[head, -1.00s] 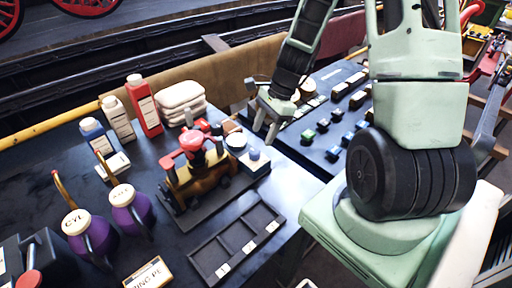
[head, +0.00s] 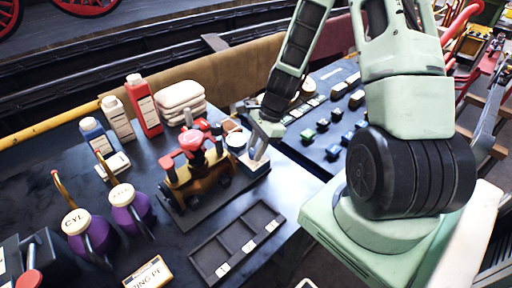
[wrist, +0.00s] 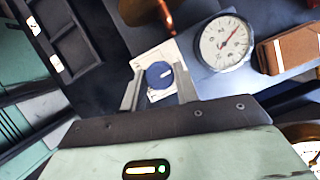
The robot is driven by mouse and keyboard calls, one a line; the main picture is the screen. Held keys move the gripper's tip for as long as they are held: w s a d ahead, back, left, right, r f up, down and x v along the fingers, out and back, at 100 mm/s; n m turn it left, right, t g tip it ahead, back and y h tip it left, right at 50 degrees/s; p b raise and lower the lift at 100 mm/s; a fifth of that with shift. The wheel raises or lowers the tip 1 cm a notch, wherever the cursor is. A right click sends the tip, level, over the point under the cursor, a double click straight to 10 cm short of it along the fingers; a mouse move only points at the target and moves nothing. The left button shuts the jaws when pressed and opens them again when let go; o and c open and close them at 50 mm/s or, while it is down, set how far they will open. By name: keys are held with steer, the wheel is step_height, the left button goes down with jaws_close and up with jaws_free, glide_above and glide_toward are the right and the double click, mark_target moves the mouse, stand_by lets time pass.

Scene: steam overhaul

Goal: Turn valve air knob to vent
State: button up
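The valve air knob (wrist: 158,74) is a round blue knob with a white pointer mark toward the right, on a white label plate (wrist: 158,94) in the wrist view. The plate's lettering is too small to read. My gripper (wrist: 159,72) is open, with one finger on each side of the knob and small gaps seeming to remain. In the head view my gripper (head: 258,147) is low at the right end of the small model engine (head: 194,172), largely hiding the knob.
A round pressure gauge (wrist: 224,42) stands just right of the knob, with a brown block (wrist: 290,48) beyond. A copper-coloured part (wrist: 150,10) is above it. A black compartment tray (head: 236,243) lies in front. Purple jugs (head: 130,207) and bottles stand left.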

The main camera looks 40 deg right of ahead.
stand_by(0.3)
steer(key=shift+w+r+n+g+p, duration=0.1)
steer(key=shift+n+g+p, duration=0.3)
steer(key=shift+n+p, duration=0.55)
steer(key=n+g+p, duration=0.1)
steer(key=n, duration=0.2)
steer(key=shift+w+n, duration=0.1)
steer(key=shift+n, duration=0.25)
steer(key=n+g, duration=0.1)
steer(key=n, duration=0.2)
steer(key=n+g+h, duration=0.1)
steer(key=n, duration=0.2)
steer(key=shift+w+a+p, duration=0.1)
steer(key=shift+p, duration=0.25)
steer(key=shift+n+g, duration=0.3)
steer(key=o, duration=1)
steer(key=shift+c, duration=0.2)
steer(key=b+v, duration=0.3)
steer(key=v, duration=1.4)
